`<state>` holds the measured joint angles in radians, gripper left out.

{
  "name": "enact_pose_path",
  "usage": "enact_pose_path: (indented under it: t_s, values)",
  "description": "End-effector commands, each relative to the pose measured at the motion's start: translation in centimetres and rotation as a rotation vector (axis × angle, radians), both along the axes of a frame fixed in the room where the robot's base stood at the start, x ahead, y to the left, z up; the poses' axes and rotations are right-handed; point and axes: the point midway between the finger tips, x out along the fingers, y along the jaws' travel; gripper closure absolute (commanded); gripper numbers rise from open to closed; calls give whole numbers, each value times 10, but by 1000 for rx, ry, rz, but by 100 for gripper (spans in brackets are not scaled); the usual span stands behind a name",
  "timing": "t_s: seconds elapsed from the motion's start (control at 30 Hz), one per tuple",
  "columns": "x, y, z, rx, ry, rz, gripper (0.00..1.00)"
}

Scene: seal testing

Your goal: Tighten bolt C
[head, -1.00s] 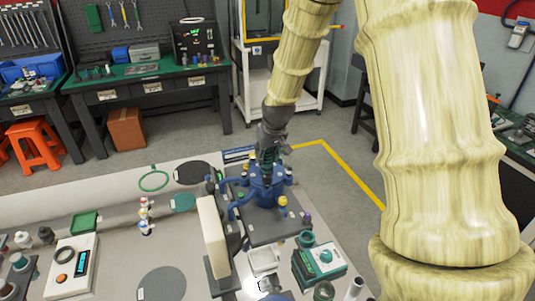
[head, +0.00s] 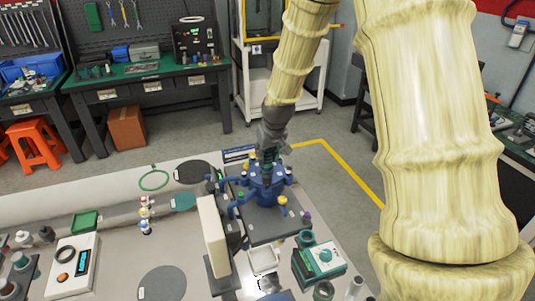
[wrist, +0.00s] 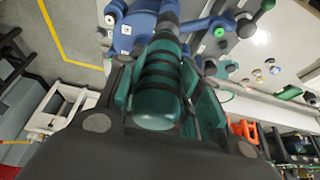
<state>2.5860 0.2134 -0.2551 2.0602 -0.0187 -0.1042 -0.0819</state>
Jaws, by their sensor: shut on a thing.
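A blue round fixture (head: 264,192) with several arms around it stands on a dark plate (head: 262,229) in the head view. Coloured caps sit around it, including a yellow one (head: 283,199) at its front right. I cannot tell which is bolt C. My gripper (head: 268,155) points down over the fixture's top. In the wrist view it is shut on a dark green cylindrical tool with black bands (wrist: 158,100). The tool points toward the blue fixture (wrist: 135,28). Its far end is hidden, so I cannot tell whether it touches a bolt.
A cream upright panel (head: 213,232) stands just left of the fixture. A green instrument (head: 318,261) and a white tray (head: 264,259) are in front. A white-and-orange meter (head: 72,264) lies at left. The grey table is fairly clear between the meter and panel.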

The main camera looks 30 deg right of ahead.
Motion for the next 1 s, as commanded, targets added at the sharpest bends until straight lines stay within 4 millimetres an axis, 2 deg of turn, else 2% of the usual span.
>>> enact_pose_path:
  t_s: [1.0]
  values:
    - [1,0,-5,0,-1,0,94]
